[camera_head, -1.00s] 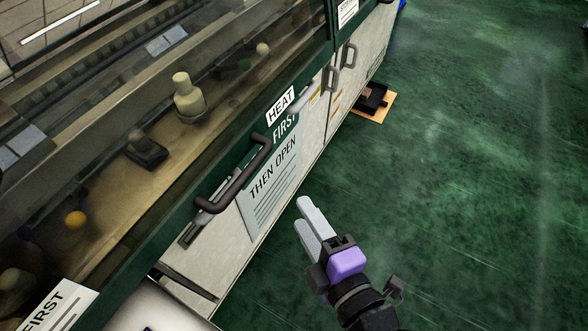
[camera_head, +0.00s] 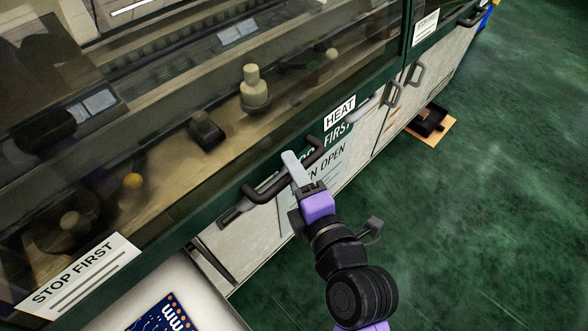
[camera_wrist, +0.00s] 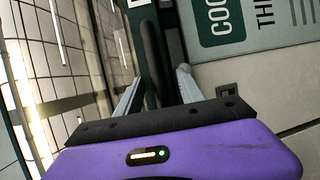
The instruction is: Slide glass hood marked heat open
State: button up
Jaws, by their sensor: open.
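The glass hood (camera_head: 170,160) marked HEAT spans the upper left of the head view, with a dark green lower frame. The white HEAT label (camera_head: 339,113) sits on that frame. A dark bar handle (camera_head: 263,192) runs along the frame below the label. My gripper (camera_head: 294,165) is at the handle's middle in the head view. In the wrist view my gripper (camera_wrist: 157,85) is open, and the handle (camera_wrist: 151,55) lies between its two fingers, with gaps visible beside it. Whether a finger touches the handle, I cannot tell. The hood appears down over the machine.
A STOP FIRST sign (camera_head: 78,273) is at lower left. Cabinet handles (camera_head: 393,93) stand out to the right. Green floor (camera_head: 500,200) is open at right.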

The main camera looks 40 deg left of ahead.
jog(key=shift+c, duration=0.5)
grip_shut()
dwell(1.0)
